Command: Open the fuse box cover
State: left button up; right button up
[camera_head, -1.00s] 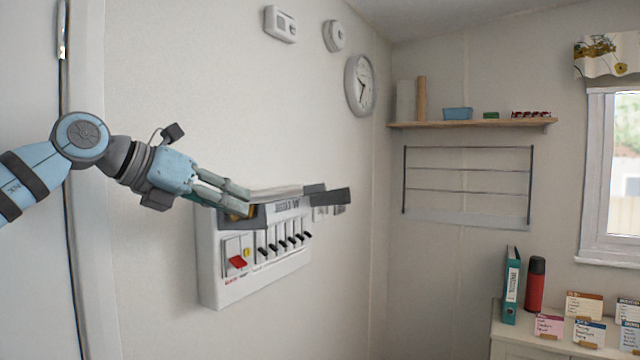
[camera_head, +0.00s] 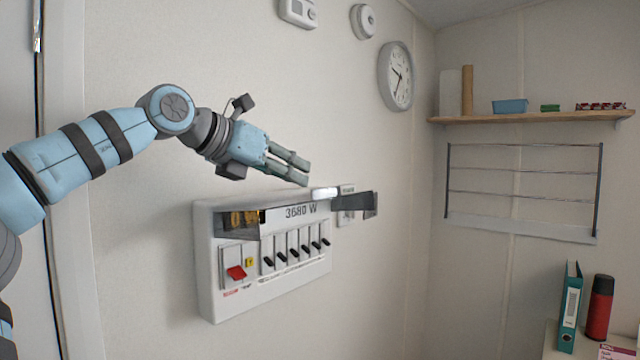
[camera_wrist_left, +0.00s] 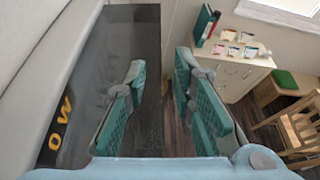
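The white fuse box (camera_head: 208,275) is on the wall, below and in front of my left gripper. Its red switch (camera_head: 236,273), row of black switches and "3680 W" display show uncovered. Its dark see-through cover (camera_head: 353,203) is lifted and sticks out from the top of the box, seen nearly edge-on. In the left wrist view the cover is a dark panel (camera_wrist_left: 125,45) beside and below the left finger. My left gripper (camera_head: 303,172) is open and empty, just above the raised cover; I cannot tell whether it touches it. My right gripper is not in view.
A thermostat (camera_head: 298,12), smoke alarm (camera_head: 364,20) and clock (camera_head: 396,76) are on the wall above. A wooden shelf (camera_head: 530,118) and wire rack (camera_head: 523,170) are on the far wall. A binder (camera_head: 570,308) and red flask (camera_head: 599,308) stand at lower right.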

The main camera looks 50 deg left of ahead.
pick_arm(q)
jog(key=p+x, duration=0.1)
jog(key=x, duration=0.8)
jog(key=shift+w+p, duration=0.3)
jog(key=shift+s+r, duration=0.1)
jog(key=shift+s, duration=0.35)
jog(key=shift+w, duration=0.15)
grip_shut()
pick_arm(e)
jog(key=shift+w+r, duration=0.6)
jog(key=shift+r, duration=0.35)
